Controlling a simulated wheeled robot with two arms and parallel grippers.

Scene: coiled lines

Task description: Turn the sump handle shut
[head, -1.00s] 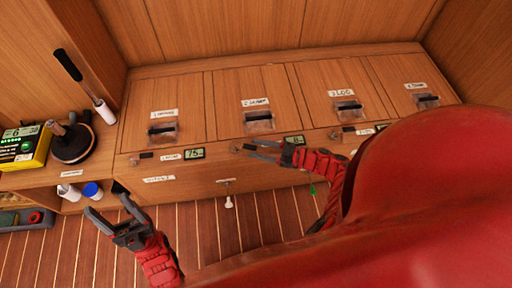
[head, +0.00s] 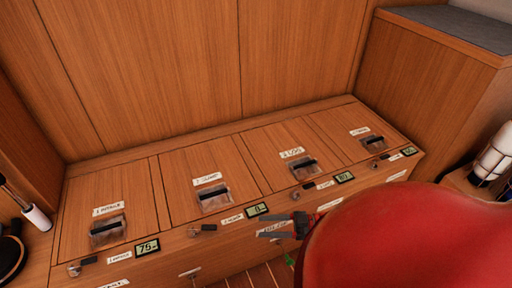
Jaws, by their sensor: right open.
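The sump handle (head: 203,229) is a small dark lever on the front face of the wooden bench, left of a label (head: 231,218) that seems to read "2 SUMP". It looks roughly level, pointing right. A small display (head: 257,210) right of the label seems to read 0. My right gripper (head: 264,230) is open and empty, to the right of the handle and apart from it, just below the display. Its fingers point left toward the handle. My red body hides part of the right arm. My left gripper is out of view.
Similar levers stand beside other labels: one at the left (head: 74,270) with a display showing 75 (head: 148,247), one to the right (head: 296,193), and one farther right. Labelled lids with clear-covered slots, such as the second (head: 214,198), line the bench top. A lantern (head: 493,155) stands far right.

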